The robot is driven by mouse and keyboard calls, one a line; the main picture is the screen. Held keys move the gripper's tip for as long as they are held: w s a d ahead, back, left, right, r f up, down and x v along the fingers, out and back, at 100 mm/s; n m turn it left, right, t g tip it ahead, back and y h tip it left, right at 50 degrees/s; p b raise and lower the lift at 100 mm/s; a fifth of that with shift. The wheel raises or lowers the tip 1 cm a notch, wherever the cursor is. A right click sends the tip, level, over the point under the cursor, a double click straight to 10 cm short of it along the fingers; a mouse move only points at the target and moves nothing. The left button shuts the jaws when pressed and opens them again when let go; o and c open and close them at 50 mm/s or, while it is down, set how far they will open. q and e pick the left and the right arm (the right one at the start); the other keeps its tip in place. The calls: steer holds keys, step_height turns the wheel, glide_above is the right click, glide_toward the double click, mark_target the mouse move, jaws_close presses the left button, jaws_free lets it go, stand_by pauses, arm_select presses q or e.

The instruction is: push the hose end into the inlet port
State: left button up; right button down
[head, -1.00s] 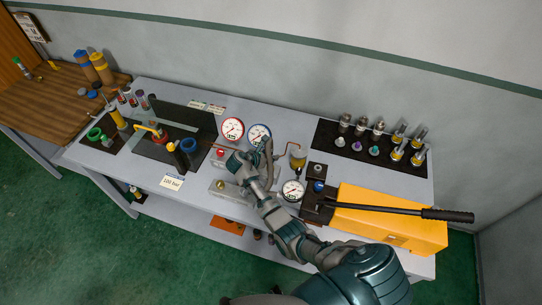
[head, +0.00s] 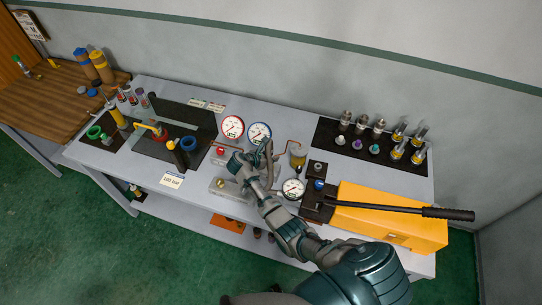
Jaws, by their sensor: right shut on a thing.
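My right gripper (head: 250,160) reaches in over the middle of the bench, just in front of the two large round gauges. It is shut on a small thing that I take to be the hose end. The fingers and wrist hide most of it. A metal block with a brass fitting (head: 221,184) lies just left of and below the gripper. I cannot make out the inlet port for certain, nor whether the hose end touches it. My left gripper is not in view.
A red-rimmed gauge (head: 232,127) and a blue-rimmed gauge (head: 259,134) stand behind the gripper. A smaller gauge (head: 293,189) and a yellow pump (head: 385,219) with a long black-gripped lever (head: 400,208) lie to the right. Several fittings stand on a dark mat (head: 327,134) at the back right.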

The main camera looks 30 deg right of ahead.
steer(key=shift+f, duration=0.5)
steer(key=c, duration=0.8)
jaws_free()
steer(key=shift+c, duration=0.2)
steer(key=shift+f, duration=0.1)
steer(key=v, duration=1.2)
steer(key=shift+f, duration=0.1)
